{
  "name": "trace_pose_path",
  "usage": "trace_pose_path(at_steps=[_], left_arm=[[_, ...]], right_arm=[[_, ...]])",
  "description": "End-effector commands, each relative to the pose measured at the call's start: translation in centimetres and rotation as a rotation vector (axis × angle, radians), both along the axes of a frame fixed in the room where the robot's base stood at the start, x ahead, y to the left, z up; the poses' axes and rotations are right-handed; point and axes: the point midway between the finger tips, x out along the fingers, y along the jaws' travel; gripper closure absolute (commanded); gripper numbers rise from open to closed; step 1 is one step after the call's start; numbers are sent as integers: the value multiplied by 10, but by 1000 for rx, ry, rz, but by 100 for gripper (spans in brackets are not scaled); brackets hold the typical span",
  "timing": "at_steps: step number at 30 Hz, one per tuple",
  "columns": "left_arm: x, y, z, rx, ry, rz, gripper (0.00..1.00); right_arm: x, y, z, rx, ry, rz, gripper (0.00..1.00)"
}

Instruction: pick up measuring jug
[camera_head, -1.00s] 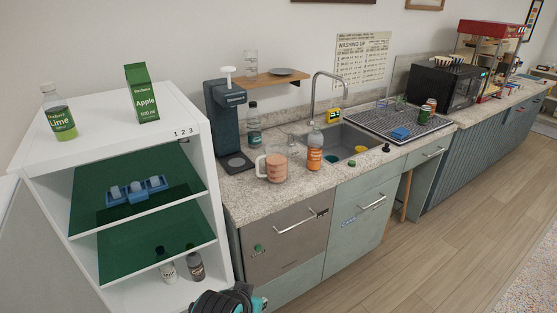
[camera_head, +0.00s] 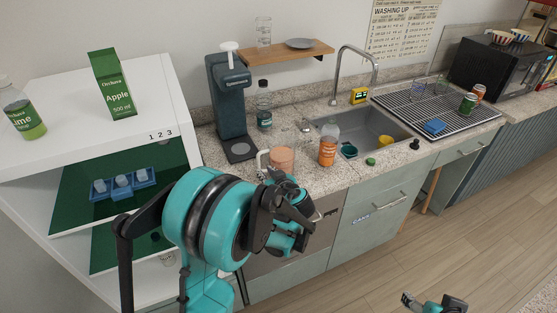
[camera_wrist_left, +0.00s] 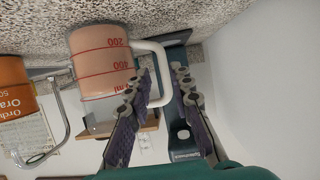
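The measuring jug (camera_head: 282,158), clear with red markings and peach-coloured contents, stands on the speckled counter, its handle to the left. In the left wrist view the jug (camera_wrist_left: 102,62) appears upside down, with its white handle (camera_wrist_left: 163,72) between the fingertips of my left gripper (camera_wrist_left: 160,84). The fingers are apart, one on each side of the handle, with visible gaps. In the head view my left gripper (camera_head: 275,178) is just in front of the jug and hides its lower part. My right gripper (camera_head: 432,302) is low at the bottom edge, over the floor; its fingers are unclear.
An orange bottle (camera_head: 328,145) stands close to the jug's right. The dark dispenser (camera_head: 229,100) stands behind left. The sink (camera_head: 365,130) and drying rack (camera_head: 440,103) lie right. A white shelf unit (camera_head: 130,85) with a carton (camera_head: 111,85) is at left.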

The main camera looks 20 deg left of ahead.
Motion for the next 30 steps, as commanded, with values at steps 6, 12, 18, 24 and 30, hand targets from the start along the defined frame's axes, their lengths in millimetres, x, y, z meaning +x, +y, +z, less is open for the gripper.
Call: trace_pose_path(at_steps=[6,12,18,24,30], left_arm=[[14,18,-10,1,0,2,78],[27,38,-20,0,2,3,78],[41,53,-27,1,1,0,78],[41,53,-25,1,1,0,83],[41,53,-25,1,1,0,100]], right_arm=[[0,0,-8,0,0,0,33],[0,0,-20,0,0,0,33],[0,0,-26,0,0,0,33],[0,0,-24,0,0,0,33],[0,0,-24,0,0,0,33]])
